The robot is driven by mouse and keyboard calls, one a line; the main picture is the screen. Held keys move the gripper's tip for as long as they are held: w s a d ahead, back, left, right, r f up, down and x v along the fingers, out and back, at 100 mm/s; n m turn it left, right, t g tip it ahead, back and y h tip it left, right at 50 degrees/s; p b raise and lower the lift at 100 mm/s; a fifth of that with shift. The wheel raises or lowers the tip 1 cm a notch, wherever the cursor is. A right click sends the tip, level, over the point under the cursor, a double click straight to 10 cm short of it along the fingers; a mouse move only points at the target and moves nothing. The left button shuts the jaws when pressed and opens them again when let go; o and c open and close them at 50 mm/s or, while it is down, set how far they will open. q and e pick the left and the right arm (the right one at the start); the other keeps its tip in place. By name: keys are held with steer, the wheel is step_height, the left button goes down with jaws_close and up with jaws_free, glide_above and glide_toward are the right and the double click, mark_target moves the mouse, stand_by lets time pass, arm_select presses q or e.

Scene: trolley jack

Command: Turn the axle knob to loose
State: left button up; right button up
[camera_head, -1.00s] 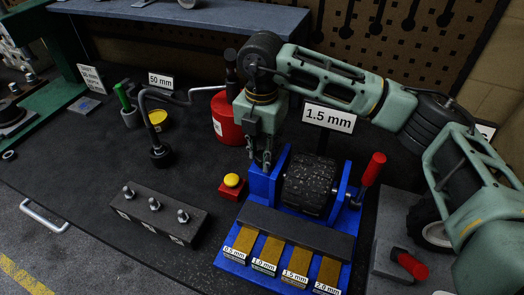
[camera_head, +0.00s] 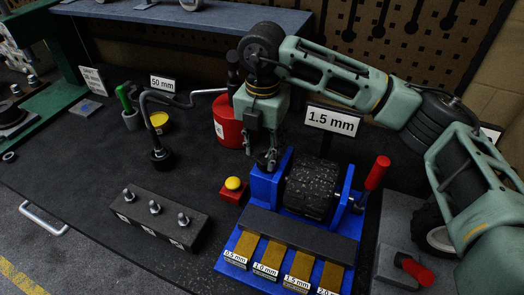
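A blue fixture (camera_head: 235,266) holds a black textured roller (camera_head: 311,187) between two blue side brackets. A red-handled lever (camera_head: 377,173) stands at its right side. My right gripper (camera_head: 263,160) points down at the top of the left bracket, with its fingertips at or very near it. The fingers look close together, but I cannot tell whether they are shut on anything. I cannot make out the axle knob; the gripper covers the area by the left bracket. My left gripper is not in view.
A red button box (camera_head: 233,190) with a yellow top sits just left of the fixture. A dark block with several studs (camera_head: 158,217) lies farther left. A red can (camera_head: 227,130) stands behind the gripper, and a 1.5 mm sign (camera_head: 332,121) behind the roller. A grey slab (camera_head: 392,265) lies at right.

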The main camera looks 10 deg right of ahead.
mark_target(261, 157)
step_height(261, 157, up, 10)
steer(key=shift+a+r, duration=0.15)
steer(key=shift+r, duration=0.1)
steer(key=shift+f, duration=0.1)
stand_by(0.4)
